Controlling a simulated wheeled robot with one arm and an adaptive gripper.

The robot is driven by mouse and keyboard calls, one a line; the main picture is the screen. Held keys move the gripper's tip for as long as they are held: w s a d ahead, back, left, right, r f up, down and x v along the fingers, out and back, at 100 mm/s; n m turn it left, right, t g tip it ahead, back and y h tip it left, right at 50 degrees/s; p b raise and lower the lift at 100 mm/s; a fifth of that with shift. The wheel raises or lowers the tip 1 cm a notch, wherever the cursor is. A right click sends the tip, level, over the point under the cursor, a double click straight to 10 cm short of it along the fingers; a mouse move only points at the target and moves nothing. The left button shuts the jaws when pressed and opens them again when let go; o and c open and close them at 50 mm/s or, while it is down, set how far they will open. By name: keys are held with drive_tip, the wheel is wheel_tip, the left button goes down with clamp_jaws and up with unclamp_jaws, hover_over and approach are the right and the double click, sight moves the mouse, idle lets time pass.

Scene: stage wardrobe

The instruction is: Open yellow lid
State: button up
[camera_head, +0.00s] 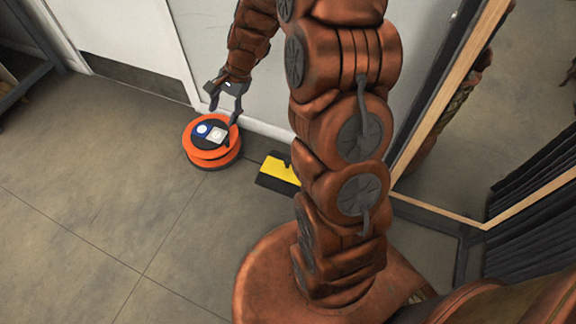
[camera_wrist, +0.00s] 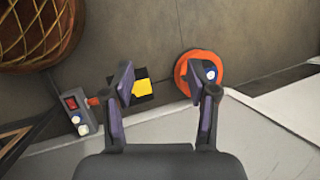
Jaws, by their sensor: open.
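A low black box (camera_head: 270,185) with a yellow lid (camera_head: 283,170) lies on the floor near the wall, partly hidden behind my arm in the head view. The yellow lid also shows in the wrist view (camera_wrist: 144,89), between my fingers and nearer the left one, partly covered by it. The lid looks down on the box, but its exact angle is hard to tell. My gripper (camera_head: 224,107) is open and empty. In the wrist view my gripper (camera_wrist: 160,76) points toward the floor.
A round orange device (camera_head: 206,158) with blue and white round parts on top sits left of the box. A grey box with a red switch (camera_wrist: 76,112) shows in the wrist view. A wood-framed mirror (camera_head: 437,105) stands right. Floor at left is clear.

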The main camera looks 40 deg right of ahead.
drive_tip(key=w+d+f+m+t+b, duration=0.1)
drive_tip(key=w+d+f+m+b, duration=0.2)
drive_tip(key=f, duration=0.4)
drive_tip(key=w+d+f+m+b, duration=0.2)
drive_tip(key=w+d+f, duration=0.15)
drive_tip(key=f, duration=0.45)
drive_tip(key=m+t+h+b, duration=0.2)
drive_tip(key=m+h+b, duration=0.1)
drive_tip(key=m+b, duration=0.9)
approach(288, 161)
drive_tip(key=f, duration=0.2)
drive_tip(key=shift+n, duration=0.3)
drive_tip(key=shift+w+a+b+x, duration=0.15)
drive_tip(key=shift+b+x, duration=0.4)
drive_tip(key=shift+x, duration=1.35)
drive_tip(key=shift+w+a+b+x, duration=0.1)
drive_tip(key=shift+b+x, duration=0.45)
drive_tip(key=shift+x, duration=1.35)
drive_tip(key=shift+r, duration=0.15)
clamp_jaws()
